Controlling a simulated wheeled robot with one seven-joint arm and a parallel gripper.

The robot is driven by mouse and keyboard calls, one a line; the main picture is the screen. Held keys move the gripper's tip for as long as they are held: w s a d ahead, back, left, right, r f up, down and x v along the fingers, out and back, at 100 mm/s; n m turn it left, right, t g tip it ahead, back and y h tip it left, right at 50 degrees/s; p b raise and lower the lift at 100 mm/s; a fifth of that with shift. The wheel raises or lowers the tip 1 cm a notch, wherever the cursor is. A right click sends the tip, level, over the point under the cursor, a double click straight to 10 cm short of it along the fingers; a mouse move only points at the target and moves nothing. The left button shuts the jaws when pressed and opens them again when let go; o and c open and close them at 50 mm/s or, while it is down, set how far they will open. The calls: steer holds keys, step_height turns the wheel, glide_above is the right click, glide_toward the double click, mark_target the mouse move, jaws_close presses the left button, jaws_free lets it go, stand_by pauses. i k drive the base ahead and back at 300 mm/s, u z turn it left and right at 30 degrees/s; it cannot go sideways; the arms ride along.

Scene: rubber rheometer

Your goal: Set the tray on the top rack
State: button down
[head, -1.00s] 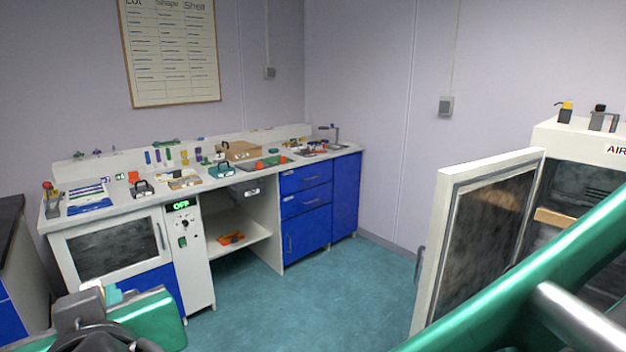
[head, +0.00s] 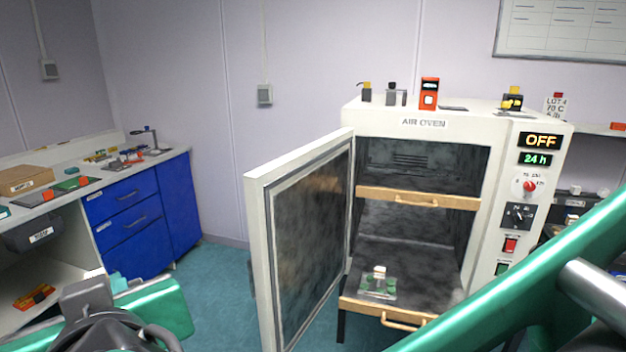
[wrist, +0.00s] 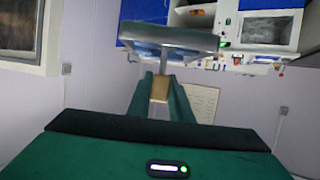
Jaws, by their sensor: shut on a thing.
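In the wrist view, my gripper (wrist: 161,80) has its green fingers shut on a small tan grip block. A grey-blue tray (wrist: 172,36) is attached to that block, beyond the fingertips, with the room appearing upside down behind it. The held tray cannot be clearly made out in the head view. The top rack (head: 418,199) is a wood-fronted shelf inside the open air oven (head: 423,121). It appears empty and pushed in. My gripper is away from the oven, with its tips not clear in the head view.
The oven door (head: 262,250) stands open to the left. The lower rack (head: 413,320) sticks out and holds a clear tray (head: 385,291) with green pieces and a pale knob. A bench with blue drawers (head: 128,211) stands at left. Several small items sit on the oven's top.

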mark_target(441, 186)
steer(key=z, duration=1.2)
steer(key=i, duration=1.7)
